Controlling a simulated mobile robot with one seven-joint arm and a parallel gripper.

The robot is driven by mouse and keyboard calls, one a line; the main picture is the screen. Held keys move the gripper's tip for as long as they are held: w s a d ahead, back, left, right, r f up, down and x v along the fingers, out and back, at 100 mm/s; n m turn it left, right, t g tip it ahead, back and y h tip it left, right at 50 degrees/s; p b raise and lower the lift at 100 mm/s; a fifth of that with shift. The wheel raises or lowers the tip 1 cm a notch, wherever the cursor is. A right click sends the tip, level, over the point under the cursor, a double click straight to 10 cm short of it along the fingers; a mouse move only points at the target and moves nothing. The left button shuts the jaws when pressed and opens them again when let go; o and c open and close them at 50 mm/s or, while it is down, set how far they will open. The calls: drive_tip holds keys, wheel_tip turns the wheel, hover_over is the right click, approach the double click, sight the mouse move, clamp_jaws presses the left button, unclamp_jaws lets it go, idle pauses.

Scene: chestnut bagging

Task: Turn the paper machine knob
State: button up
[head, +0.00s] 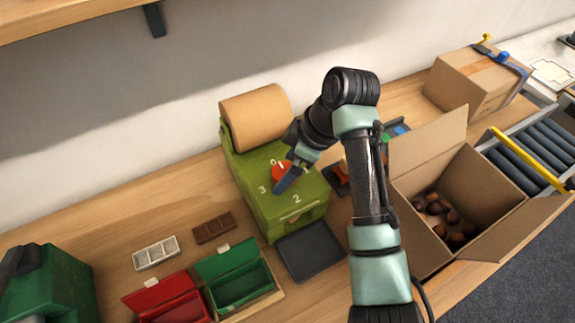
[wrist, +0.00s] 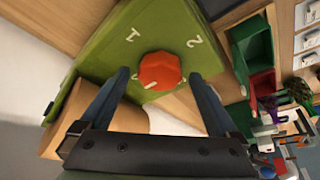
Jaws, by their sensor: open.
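The paper machine (head: 276,207) is a green box with a brown paper roll (head: 255,115) at its back. Its top carries the numbers 0, 1, 2 and 3 around a red-orange knob (head: 280,171). In the wrist view the knob (wrist: 160,71) is a faceted dial with a small white mark on its lower edge. My gripper (head: 287,177) is over the machine's top, at the knob. In the wrist view its two fingers (wrist: 163,80) are apart, with the knob between and slightly beyond their tips. I cannot tell whether either finger touches it.
A dark tray (head: 310,252) lies in front of the machine. Red (head: 168,299) and green (head: 238,277) open boxes stand at the front left. An open carton (head: 400,226) with chestnuts is to the right, near my arm. A shelf (head: 60,15) overhangs the upper left.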

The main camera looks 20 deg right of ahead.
drive_tip(key=c, duration=1.4)
drive_tip(key=shift+o, duration=0.2)
drive_tip(key=shift+m+p, duration=0.3)
drive_tip(key=shift+p, duration=0.15)
drive_tip(key=m+p, duration=0.1)
drive_tip(key=m+t+p, duration=0.1)
drive_tip(key=p, duration=0.1)
drive_tip(key=shift+s+a+r+m+h, duration=0.1)
drive_tip(key=shift+a+r+m+h, duration=0.1)
drive_tip(key=shift+m+h, duration=0.2)
drive_tip(key=m+h+p, duration=0.1)
drive_tip(key=m+p, duration=0.1)
drive_tip(key=m+t+p, duration=0.1)
drive_tip(key=m+p, duration=0.2)
drive_tip(key=shift+a+h+p, duration=0.1)
drive_tip(key=shift+h+p, duration=0.2)
drive_tip(key=shift+h, duration=0.1)
drive_tip(key=m+h+p, duration=0.1)
drive_tip(key=m, duration=0.1)
drive_tip(key=m+p, duration=0.2)
drive_tip(key=shift+a+f+m+h, duration=0.1)
drive_tip(key=shift+m+h, duration=0.3)
drive_tip(key=shift+f+m+g+h+p, duration=0.15)
drive_tip(key=shift+m+h+p, duration=0.35)
drive_tip(key=shift+m, duration=0.65)
drive_tip(key=shift+r+m+g+h+p, duration=0.15)
drive_tip(key=shift+m+h+p, duration=0.3)
drive_tip(key=shift+m, duration=0.7)
drive_tip(key=shift+f, duration=0.15)
